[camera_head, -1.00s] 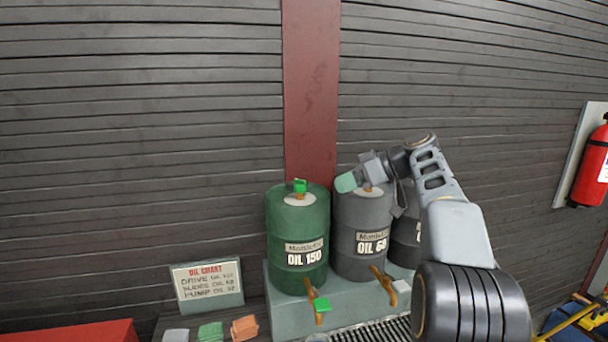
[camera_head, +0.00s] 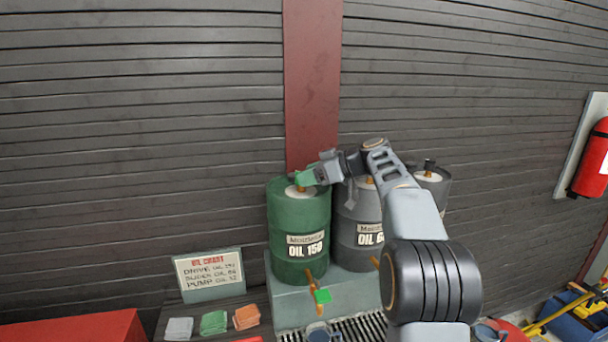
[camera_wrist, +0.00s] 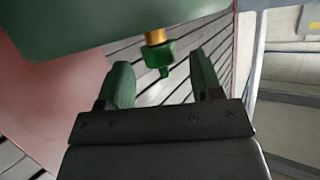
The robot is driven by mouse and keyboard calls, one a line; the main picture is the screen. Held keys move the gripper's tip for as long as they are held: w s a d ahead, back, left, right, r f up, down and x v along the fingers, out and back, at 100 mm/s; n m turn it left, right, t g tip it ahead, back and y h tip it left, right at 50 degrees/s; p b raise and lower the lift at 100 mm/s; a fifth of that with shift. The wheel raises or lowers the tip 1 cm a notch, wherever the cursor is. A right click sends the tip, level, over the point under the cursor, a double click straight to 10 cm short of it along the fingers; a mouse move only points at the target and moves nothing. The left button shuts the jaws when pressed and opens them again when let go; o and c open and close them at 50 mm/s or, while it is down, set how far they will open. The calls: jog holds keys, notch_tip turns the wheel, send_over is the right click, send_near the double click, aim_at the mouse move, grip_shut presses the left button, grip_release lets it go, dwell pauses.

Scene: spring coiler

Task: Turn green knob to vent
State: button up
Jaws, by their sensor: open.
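The green barrel marked OIL 150 (camera_head: 298,225) stands in the head view with a brass stem on its top. The green knob (camera_wrist: 157,56) sits on that stem in the wrist view, where the picture is turned over and the barrel top is above. My gripper (camera_wrist: 163,72) is open, with a green finger to each side of the knob and gaps showing beside it. I cannot tell how deep the knob lies between the fingers. In the head view my gripper (camera_head: 306,178) is over the barrel top and largely hides the knob.
A grey OIL 68 barrel (camera_head: 358,215) and another grey barrel (camera_head: 434,185) stand to the right, partly behind my arm. A green-handled tap (camera_head: 321,296) sticks out below the green barrel. An oil chart (camera_head: 209,272) stands at left. A wall is behind.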

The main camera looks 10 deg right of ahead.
jog(key=shift+x, duration=0.85)
jog(key=shift+c, duration=0.3)
jog(key=c, duration=0.8)
jog(key=shift+c, duration=0.2)
